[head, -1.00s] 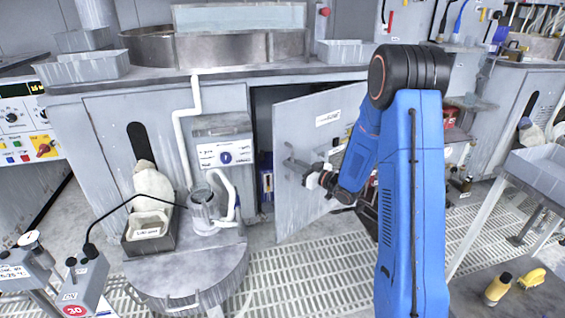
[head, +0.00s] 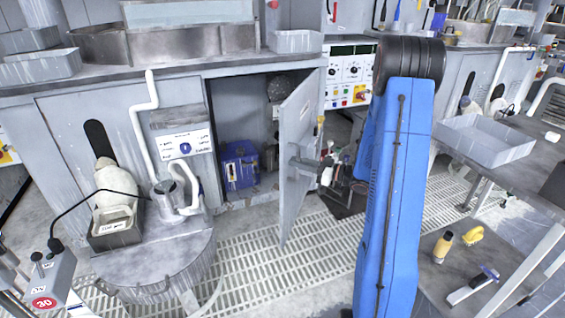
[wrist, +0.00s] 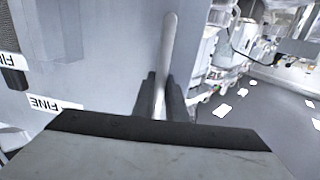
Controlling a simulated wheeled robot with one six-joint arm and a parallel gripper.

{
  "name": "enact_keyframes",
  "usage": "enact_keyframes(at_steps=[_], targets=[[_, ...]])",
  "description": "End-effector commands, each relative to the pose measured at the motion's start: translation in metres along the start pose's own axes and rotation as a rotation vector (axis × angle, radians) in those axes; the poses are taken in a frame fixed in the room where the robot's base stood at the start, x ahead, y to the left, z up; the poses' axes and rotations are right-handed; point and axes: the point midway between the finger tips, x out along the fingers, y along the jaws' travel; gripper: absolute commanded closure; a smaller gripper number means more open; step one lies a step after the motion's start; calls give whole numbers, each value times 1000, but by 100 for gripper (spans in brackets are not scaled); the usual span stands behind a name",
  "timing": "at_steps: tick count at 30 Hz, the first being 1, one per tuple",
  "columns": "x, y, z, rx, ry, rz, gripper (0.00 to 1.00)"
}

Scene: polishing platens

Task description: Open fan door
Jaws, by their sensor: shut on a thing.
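The grey cabinet door (head: 296,135) stands swung well out from its cabinet and shows nearly edge-on in the head view. Its handle (head: 303,163) is a bar on the door's outer face. The grey door face (wrist: 110,50) fills the left of that view.
Inside the open cabinet are a blue box (head: 240,168) and a dark round thing (head: 280,88). A round grey platform (head: 160,262) with a jug (head: 168,200) stands left of the door. Grated floor (head: 270,270) lies clear in front. A table with a tray (head: 485,140) is at right.

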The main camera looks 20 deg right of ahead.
Motion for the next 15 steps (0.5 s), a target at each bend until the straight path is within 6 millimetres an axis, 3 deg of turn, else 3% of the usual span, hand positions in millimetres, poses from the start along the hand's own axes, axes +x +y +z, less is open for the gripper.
enact_keyframes(at_steps=[6, 15], targets=[[-48, 16, 0, 1, 1, 5, 100], [-94, 32, 0, 1, 0, 3, 100]])
